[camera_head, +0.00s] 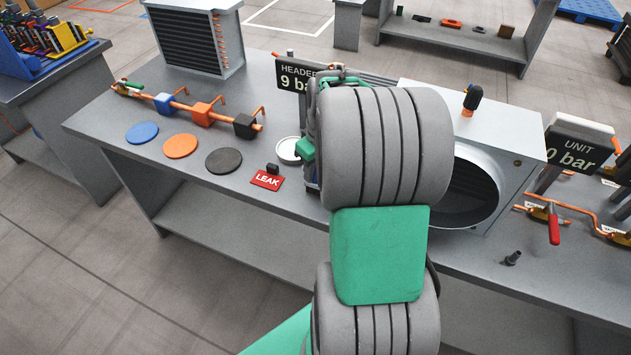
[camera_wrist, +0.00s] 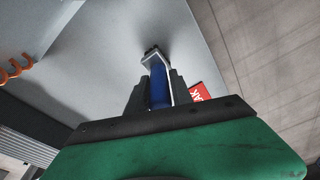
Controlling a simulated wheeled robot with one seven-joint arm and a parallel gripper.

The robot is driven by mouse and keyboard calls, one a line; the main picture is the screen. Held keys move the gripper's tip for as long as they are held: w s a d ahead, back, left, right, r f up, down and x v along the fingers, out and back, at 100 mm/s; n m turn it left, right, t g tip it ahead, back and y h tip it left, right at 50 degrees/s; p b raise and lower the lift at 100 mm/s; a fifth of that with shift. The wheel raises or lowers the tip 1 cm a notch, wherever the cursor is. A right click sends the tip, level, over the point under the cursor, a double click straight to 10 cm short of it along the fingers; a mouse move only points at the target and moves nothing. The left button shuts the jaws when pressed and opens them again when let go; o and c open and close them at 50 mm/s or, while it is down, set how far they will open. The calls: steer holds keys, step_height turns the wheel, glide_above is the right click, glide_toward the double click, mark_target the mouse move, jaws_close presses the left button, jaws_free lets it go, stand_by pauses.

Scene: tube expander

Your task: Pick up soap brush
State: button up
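In the wrist view, a blue-handled piece (camera_wrist: 158,88), likely the soap brush, lies between the two dark fingers of my gripper (camera_wrist: 158,82). Its far end has a pale grey collar and a small dark tip (camera_wrist: 152,52). A narrow white strip runs along its right side. The fingers flank the blue part closely, but whether they press on it cannot be told. A round white dish (camera_head: 288,150) stands on the bench just left of my arm.
A red LEAK sign (camera_head: 267,180) lies in front of the dish; it also shows in the wrist view (camera_wrist: 200,92). Blue (camera_head: 142,132), orange (camera_head: 180,146) and black (camera_head: 223,161) discs and a copper pipe assembly (camera_head: 203,112) lie left. A grey box unit (camera_head: 510,135) stands right.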

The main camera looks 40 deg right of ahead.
jaws_close()
steer(key=shift+r, duration=0.15)
steer(key=shift+r, duration=0.25)
step_height(320, 180, up, 3)
steer(key=shift+s+d+f+b, duration=0.1)
steer(key=shift+s+b, duration=0.05)
steer(key=shift+b, duration=0.4)
steer(key=s+r+b, duration=0.1)
steer(key=s+r, duration=0.8)
steer(key=s, duration=0.4)
steer(key=shift+s+r, duration=0.25)
steer(key=shift+s, duration=0.1)
